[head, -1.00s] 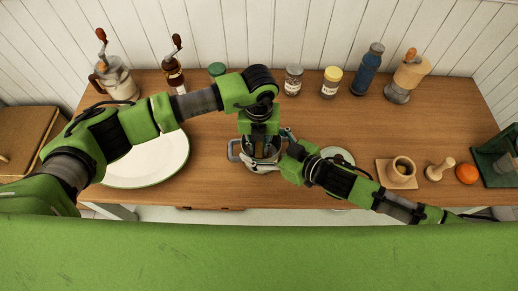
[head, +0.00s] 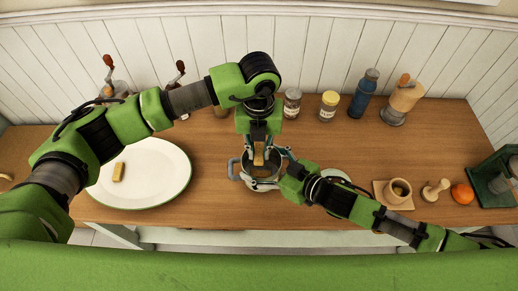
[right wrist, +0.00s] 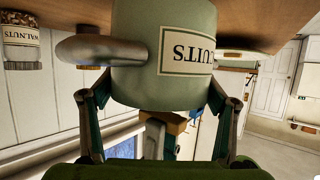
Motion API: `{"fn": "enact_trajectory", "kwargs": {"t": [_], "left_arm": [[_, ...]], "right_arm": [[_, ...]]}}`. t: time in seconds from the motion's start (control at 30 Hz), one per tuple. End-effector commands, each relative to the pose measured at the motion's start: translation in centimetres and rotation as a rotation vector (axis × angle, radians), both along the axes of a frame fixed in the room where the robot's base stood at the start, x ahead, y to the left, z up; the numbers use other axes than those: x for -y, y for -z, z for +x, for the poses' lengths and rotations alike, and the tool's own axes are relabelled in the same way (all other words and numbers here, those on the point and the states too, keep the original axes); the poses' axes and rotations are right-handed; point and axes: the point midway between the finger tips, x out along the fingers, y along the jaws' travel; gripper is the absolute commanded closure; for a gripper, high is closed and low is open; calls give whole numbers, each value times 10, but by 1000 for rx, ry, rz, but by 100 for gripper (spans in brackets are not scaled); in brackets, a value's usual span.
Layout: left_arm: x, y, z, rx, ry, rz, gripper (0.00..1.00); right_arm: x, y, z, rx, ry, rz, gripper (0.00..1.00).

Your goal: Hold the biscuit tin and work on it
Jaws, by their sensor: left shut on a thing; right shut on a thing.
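The biscuit tin (head: 262,186) is a pale grey-green mug-like tin with a side handle, standing on the table, its open top facing up. In the right wrist view it (right wrist: 140,75) appears upside down, with part of its label readable. My right gripper (head: 280,165) is shut on the tin near its rim, with fingers on both sides in the right wrist view (right wrist: 160,105). My left gripper (head: 259,146) points down above the tin's opening, shut on a golden-brown biscuit (head: 259,158). The lower end of that biscuit is at the opening.
A large white plate (head: 165,185) with another biscuit (head: 118,171) lies to the left, partly under my left arm. A cup (head: 397,190), a pestle-like piece and an orange (head: 462,193) sit right.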

Motion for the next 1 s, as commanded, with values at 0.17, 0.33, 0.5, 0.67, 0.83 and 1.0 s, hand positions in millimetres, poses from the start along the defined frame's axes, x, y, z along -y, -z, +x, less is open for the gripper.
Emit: {"fn": "enact_trajectory", "kwargs": {"t": [0.17,0.33,0.5,0.67,0.83,1.0], "left_arm": [[0,0,0,0,0,0,91],[0,0,0,0,0,0,91],[0,0,0,0,0,0,91],[0,0,0,0,0,0,91],[0,0,0,0,0,0,91],[0,0,0,0,0,0,91]], "right_arm": [[-1,-2,1,3,-1,3,50],[-1,-2,1,3,-1,3,5],[-1,-2,0,2,-1,3,1],[0,-1,0,1,0,2,1],[8,-4,-6,0,1,0,1],[31,-16,-25,-2,1,-1,1]]}}
